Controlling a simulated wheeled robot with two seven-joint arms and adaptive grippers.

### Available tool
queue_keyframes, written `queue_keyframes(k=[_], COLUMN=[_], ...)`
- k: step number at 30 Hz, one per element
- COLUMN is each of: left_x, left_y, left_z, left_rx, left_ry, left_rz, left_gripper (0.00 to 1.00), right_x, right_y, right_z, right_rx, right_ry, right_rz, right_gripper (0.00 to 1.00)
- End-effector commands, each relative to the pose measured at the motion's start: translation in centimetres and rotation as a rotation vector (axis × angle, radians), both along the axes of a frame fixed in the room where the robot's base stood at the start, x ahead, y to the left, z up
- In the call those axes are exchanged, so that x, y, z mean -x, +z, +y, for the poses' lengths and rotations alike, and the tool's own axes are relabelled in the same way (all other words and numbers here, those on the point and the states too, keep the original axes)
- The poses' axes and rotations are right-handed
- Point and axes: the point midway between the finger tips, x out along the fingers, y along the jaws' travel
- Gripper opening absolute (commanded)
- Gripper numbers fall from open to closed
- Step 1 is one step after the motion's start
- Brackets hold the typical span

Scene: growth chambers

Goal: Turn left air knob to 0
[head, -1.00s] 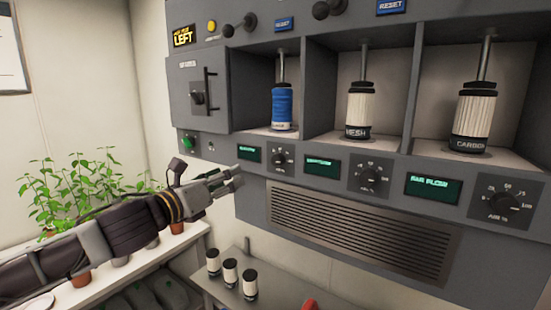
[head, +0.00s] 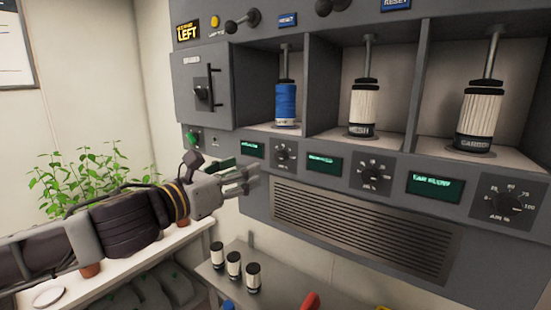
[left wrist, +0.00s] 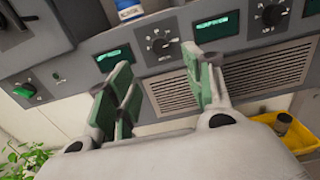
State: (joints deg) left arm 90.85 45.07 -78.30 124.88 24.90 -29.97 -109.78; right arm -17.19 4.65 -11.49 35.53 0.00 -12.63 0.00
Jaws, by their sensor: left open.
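The left air knob (head: 283,154) is a small black dial on a dark scale plate, under the bay with the blue cartridge. Its pointer setting is too small to read. It also shows in the left wrist view (left wrist: 161,46), beyond and between my fingertips. My left gripper (head: 248,177) is in front of the panel, below and left of the knob, apart from it. In the left wrist view the gripper (left wrist: 158,70) is open and empty, with green pads facing each other. My right gripper is in neither view.
A middle air knob (head: 371,173) and a right one (head: 505,203) sit along the same panel. A green display (head: 252,149) is left of the left knob. A vent grille (head: 355,225) is below. Potted plants (head: 90,180) stand on the left; white cartridges (head: 234,265) stand on a lower shelf.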

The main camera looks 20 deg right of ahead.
Motion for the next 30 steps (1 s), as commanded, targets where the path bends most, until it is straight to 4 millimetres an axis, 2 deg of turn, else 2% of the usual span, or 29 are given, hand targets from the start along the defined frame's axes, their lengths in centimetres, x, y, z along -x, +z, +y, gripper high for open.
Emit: queue_keyframes(k=[8,30], left_x=[-0.9,-4.7], left_y=[0.1,0.1], left_z=[-1.2,-6.1], left_rx=[0.001,0.001], left_ry=[-0.001,-0.001], left_rz=[0.001,0.002], left_gripper=[0.51,0.51], right_x=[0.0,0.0], right_y=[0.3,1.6], right_z=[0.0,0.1], right_rx=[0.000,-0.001], right_ry=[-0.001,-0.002], right_rz=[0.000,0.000], right_gripper=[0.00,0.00])
